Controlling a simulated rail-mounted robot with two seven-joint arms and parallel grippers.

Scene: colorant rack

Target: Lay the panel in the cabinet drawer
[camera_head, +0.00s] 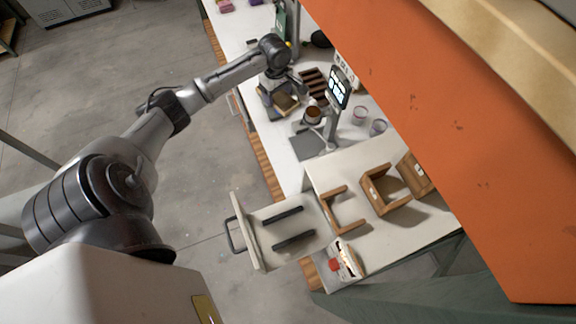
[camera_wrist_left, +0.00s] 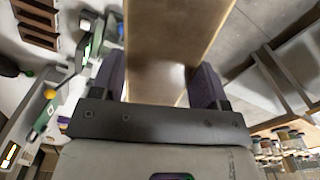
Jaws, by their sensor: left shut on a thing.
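My left gripper (camera_head: 279,84) is over the white worktop, at the end of my outstretched arm. In the left wrist view its two fingers (camera_wrist_left: 160,82) are shut on a flat, tan-brown panel (camera_wrist_left: 166,42), which extends up out of that picture. In the head view the panel (camera_head: 287,103) shows only as a small brown patch below the gripper. The cabinet drawer (camera_head: 262,243) is pulled open at the lower middle, with two dark bars lying inside. The gripper and panel are well apart from it. My right gripper is not in view.
Wooden open-fronted boxes (camera_head: 384,205) stand on the cabinet top right of the drawer. A large orange panel (camera_head: 450,120) blocks the right side.

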